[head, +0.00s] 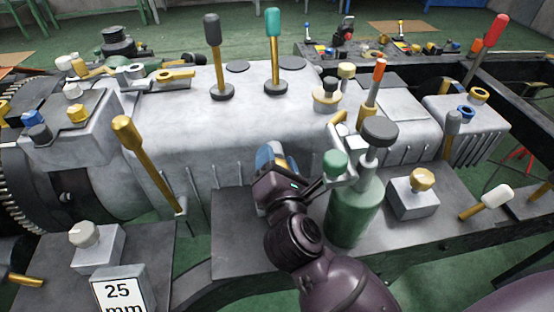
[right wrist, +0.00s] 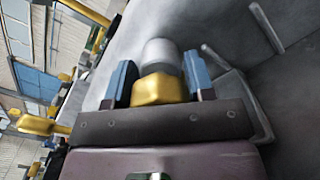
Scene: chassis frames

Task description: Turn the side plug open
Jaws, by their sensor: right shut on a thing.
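The side plug has a yellow end (right wrist: 158,90) and a pale grey round part (right wrist: 161,54) beyond it in the right wrist view. My right gripper (head: 275,160) reaches to the side wall of the grey housing (head: 240,125) in the head view. In the right wrist view its two blue-padded fingers (right wrist: 160,78) stand on either side of the plug, shut on it. In the head view the plug is hidden behind my gripper. How far the plug is turned cannot be told. My left gripper is not in view.
A green bottle-like cylinder (head: 350,217) with a dark cap stands close right of my right gripper. A yellow-knobbed lever (head: 150,165) leans at the left. Upright dark (head: 214,50) and teal (head: 273,50) levers stand on the housing. The dark ledge (head: 235,235) is bare left of my wrist.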

